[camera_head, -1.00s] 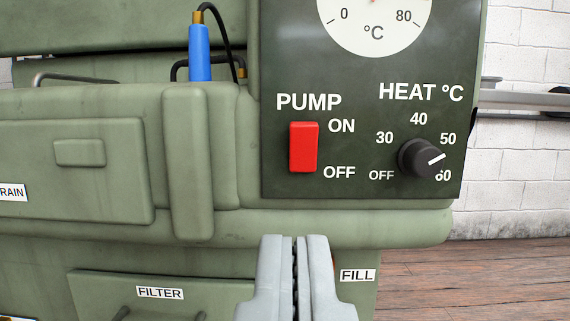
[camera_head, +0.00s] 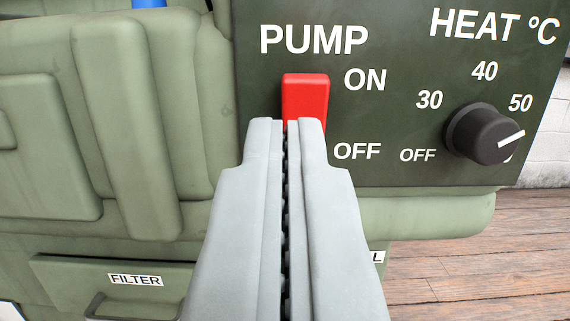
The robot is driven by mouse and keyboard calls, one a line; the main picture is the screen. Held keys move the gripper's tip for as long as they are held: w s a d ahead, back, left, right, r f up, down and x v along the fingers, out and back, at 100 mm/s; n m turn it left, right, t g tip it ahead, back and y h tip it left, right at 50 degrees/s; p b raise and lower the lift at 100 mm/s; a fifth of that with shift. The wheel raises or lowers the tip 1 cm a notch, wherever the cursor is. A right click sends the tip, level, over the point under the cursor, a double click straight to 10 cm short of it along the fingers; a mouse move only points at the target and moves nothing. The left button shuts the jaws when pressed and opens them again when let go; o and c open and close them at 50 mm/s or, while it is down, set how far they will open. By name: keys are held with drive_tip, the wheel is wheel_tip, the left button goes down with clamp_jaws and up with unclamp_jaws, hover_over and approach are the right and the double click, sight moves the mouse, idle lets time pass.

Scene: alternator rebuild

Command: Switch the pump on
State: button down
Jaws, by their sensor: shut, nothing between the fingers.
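The red pump switch (camera_head: 304,95) sits on the dark control panel (camera_head: 400,70), under the word PUMP, with ON printed at its upper right and OFF at its lower right. My gripper (camera_head: 286,123) is shut and empty, its fingers pointing at the panel. The fingertips overlap the lower part of the switch in the picture and hide it. I cannot tell whether they touch it. The rocker's tilt is hard to read.
The black heat knob (camera_head: 485,133) stands out from the panel right of the switch, its white mark pointing near the hidden 60. A green machine body (camera_head: 130,120) lies left, with a drawer labelled FILTER (camera_head: 135,280) below. Wooden floor (camera_head: 490,265) shows at right.

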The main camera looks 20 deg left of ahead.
sight(285, 82)
drive_tip(key=shift+x, duration=2.55)
drive_tip(key=shift+w+r+g, duration=0.1)
drive_tip(key=shift+r+g, duration=0.25)
drive_tip(key=shift+g, duration=0.45)
drive_tip(key=shift+w+r+g+h, duration=0.15)
drive_tip(key=shift+r+g+h, duration=0.1)
drive_tip(key=shift+g+h, duration=0.35)
drive_tip(key=shift+w+a+r, duration=0.1)
drive_tip(key=shift+r, duration=0.05)
